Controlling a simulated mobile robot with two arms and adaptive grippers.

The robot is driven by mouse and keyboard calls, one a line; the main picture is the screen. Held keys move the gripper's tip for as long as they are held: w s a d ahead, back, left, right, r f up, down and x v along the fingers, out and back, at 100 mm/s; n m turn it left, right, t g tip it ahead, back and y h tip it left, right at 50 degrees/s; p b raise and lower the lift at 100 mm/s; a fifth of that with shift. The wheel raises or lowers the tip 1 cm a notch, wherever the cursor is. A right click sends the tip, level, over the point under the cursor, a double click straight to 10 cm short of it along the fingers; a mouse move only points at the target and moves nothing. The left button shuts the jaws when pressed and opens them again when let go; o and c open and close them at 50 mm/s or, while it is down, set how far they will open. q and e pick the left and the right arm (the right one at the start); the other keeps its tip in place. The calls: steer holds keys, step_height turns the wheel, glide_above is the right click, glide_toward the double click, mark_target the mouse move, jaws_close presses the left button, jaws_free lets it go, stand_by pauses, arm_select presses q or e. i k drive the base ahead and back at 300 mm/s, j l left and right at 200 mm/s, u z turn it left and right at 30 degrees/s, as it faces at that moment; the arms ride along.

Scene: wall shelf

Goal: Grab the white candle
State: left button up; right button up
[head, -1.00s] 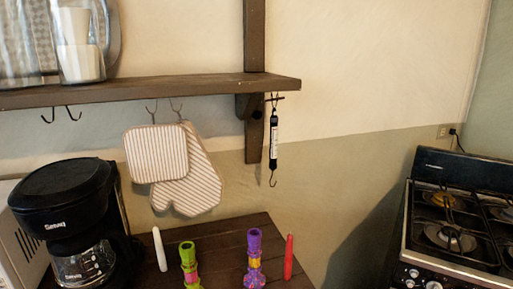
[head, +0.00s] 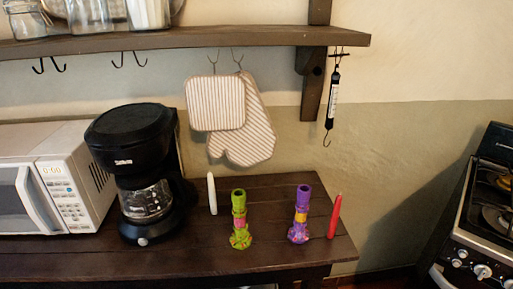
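The white candle (head: 212,194) stands upright on the dark wooden table (head: 180,262), between the coffee maker and a green candle holder. It is thin and tapers at the top. Nothing touches it that I can see. Neither of my grippers shows in the head view.
A green holder (head: 239,220), a purple holder (head: 300,216) and a red candle (head: 335,216) stand right of it. A black coffee maker (head: 130,150) and microwave (head: 45,180) are left. A shelf (head: 200,38) with hooks and mitts (head: 245,135) hangs above. A stove (head: 480,240) is right.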

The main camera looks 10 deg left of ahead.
mark_target(211, 188)
steer(key=i+l, duration=0.2)
steer(key=l, duration=0.15)
steer(key=i+l, duration=0.2)
steer(key=l, duration=0.15)
steer(key=i+l+u, duration=0.1)
steer(key=l, duration=0.25)
steer(key=i+l, duration=0.25)
steer(key=l, duration=0.15)
steer(key=i+l, duration=0.2)
steer(key=l, duration=0.15)
